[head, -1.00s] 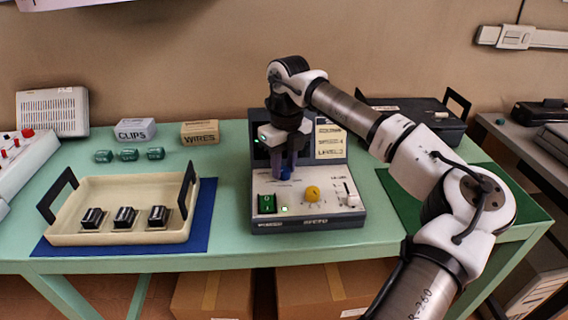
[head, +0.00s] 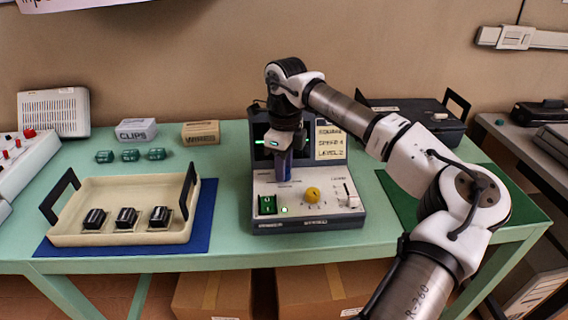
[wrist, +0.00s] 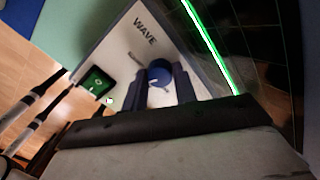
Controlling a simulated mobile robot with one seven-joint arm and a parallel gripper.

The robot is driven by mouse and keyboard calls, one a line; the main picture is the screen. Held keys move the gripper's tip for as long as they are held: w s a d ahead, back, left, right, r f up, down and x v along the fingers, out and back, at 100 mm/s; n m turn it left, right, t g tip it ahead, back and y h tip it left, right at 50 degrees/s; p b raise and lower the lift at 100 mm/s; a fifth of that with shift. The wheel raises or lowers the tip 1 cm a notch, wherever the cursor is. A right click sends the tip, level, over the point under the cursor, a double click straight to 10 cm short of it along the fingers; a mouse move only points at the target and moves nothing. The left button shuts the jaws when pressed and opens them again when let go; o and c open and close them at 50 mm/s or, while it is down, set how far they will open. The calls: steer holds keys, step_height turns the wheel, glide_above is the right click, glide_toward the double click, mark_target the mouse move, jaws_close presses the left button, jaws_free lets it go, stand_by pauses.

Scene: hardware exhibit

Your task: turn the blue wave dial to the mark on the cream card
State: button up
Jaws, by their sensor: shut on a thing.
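The blue wave dial (wrist: 159,72) sits on the pale panel under the word WAVE in the wrist view. My gripper (wrist: 160,84) is shut on it, with one finger on each side. In the head view my gripper (head: 284,172) points down onto the back left of the control box (head: 308,222), and its fingers hide the dial. The cream card (head: 329,140) stands upright at the back right of the box. It appears to read SQUARE, a speed line and LEVEL 2. I cannot read which mark the dial points to.
A green switch (head: 267,205), a yellow knob (head: 312,194) and a slider (head: 351,196) are on the same panel, close to my gripper. A lit green line (wrist: 208,42) crosses the dark screen. A cream tray (head: 120,238) stands to the left.

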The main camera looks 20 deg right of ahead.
steer(key=shift+n, duration=1.3)
steer(key=o, duration=1)
